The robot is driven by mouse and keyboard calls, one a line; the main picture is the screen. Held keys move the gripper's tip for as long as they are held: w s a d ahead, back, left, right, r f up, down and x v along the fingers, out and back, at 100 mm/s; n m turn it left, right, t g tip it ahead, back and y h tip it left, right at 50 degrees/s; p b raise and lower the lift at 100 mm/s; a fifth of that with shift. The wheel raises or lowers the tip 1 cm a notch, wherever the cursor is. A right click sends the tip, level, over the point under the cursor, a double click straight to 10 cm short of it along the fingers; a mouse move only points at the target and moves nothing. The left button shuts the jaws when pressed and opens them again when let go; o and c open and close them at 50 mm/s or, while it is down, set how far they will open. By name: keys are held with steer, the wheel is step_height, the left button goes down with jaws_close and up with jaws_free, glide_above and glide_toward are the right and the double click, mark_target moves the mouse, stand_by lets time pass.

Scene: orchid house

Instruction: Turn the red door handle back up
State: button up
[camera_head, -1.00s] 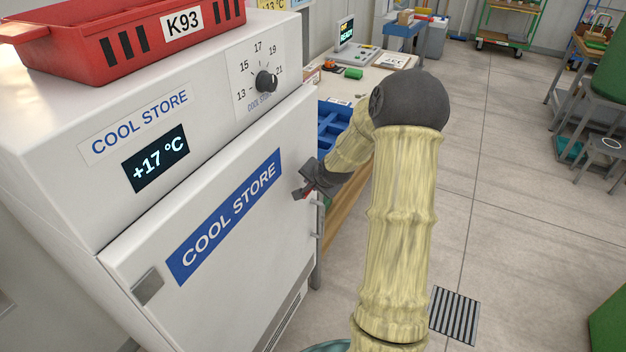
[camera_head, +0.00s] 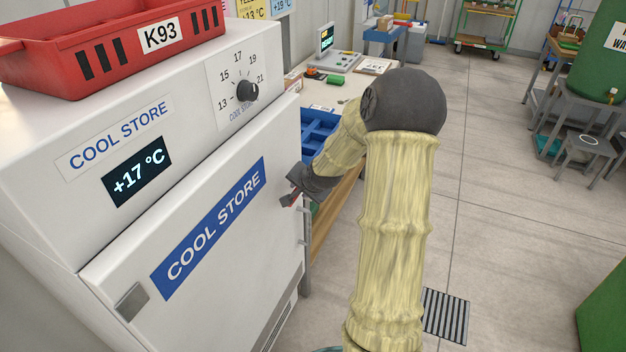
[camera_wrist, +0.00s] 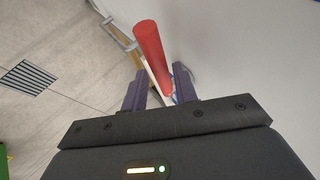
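The red door handle (camera_wrist: 149,50) shows in the wrist view as a red rod, slanting from the upper middle down to between my fingers. My gripper (camera_wrist: 160,88) has its two dark fingers apart, one on each side of the rod's lower end, with gaps visible. In the head view my gripper (camera_head: 297,186) is at the right edge of the white cool store door (camera_head: 215,265). Only a small bit of red shows beside it there; the rest of the handle is hidden, so its angle is hard to tell.
A red crate (camera_head: 110,42) marked K93 stands on the cool store, above a dial (camera_head: 247,90) and a display reading +17 °C. A workbench (camera_head: 345,85) with a blue tray (camera_head: 318,130) stands behind my arm. The floor to the right is clear around a drain grate (camera_head: 446,315).

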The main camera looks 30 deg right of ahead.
steer(key=p+v, duration=0.3)
steer(key=v, duration=1.1)
steer(key=shift+r+p, duration=0.2)
steer(key=shift+p, duration=0.15)
steer(key=shift+a, duration=0.1)
steer(key=s+a+f+n+g, duration=0.3)
steer(key=s+a+n+g, duration=0.2)
steer(key=s+a+n, duration=0.7)
steer(key=s+a, duration=0.1)
steer(key=a, duration=0.4)
steer(key=shift+s+a+f+g+y, duration=0.15)
steer(key=shift+s+f+g+y, duration=0.05)
steer(key=shift+s+g+y, duration=0.15)
